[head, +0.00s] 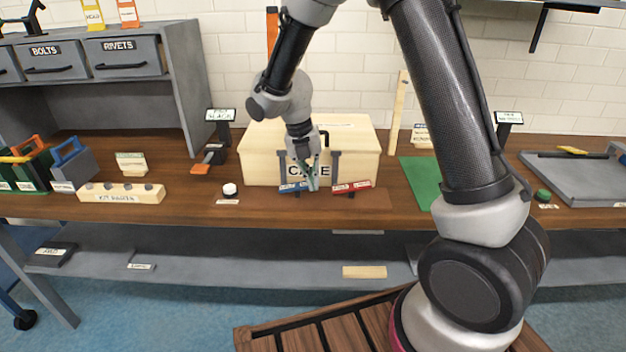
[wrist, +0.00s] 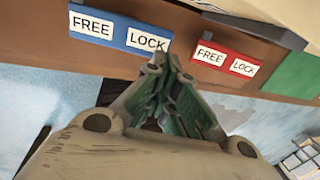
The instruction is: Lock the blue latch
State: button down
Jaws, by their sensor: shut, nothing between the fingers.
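A pale wooden case (head: 262,150) marked "CASE" stands on the bench, with two dark upright straps on its front. The blue latch plate (head: 289,188) is low in front of it, at the left. In the wrist view the blue plate (wrist: 128,40) carries the words FREE on the left and LOCK on the right. My gripper (head: 313,187) is shut and empty, pointing down at the blue plate's right end. In the wrist view its fingertips (wrist: 162,65) appear at the lower edge of LOCK; whether they touch is unclear. I cannot clearly make out the latch's moving part.
A red plate (head: 352,187), also marked FREE and LOCK, is close to the right of my gripper; it shows in the wrist view (wrist: 226,60). A green mat (head: 418,178) lies further right. A white knob (head: 229,189) and a wooden block (head: 122,193) are left.

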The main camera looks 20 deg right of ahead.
jog(key=shift+f, duration=0.25)
jog(key=shift+s+d+f, duration=0.15)
jog(key=shift+d+f, duration=0.25)
jog(key=shift+f, duration=0.15)
jog(key=shift+s+d+f, duration=0.1)
jog(key=shift+d+f, duration=0.25)
jog(key=shift+f, duration=0.2)
jog(key=shift+a+r, duration=0.1)
jog(key=shift+r, duration=0.15)
jog(key=shift+r, duration=0.7)
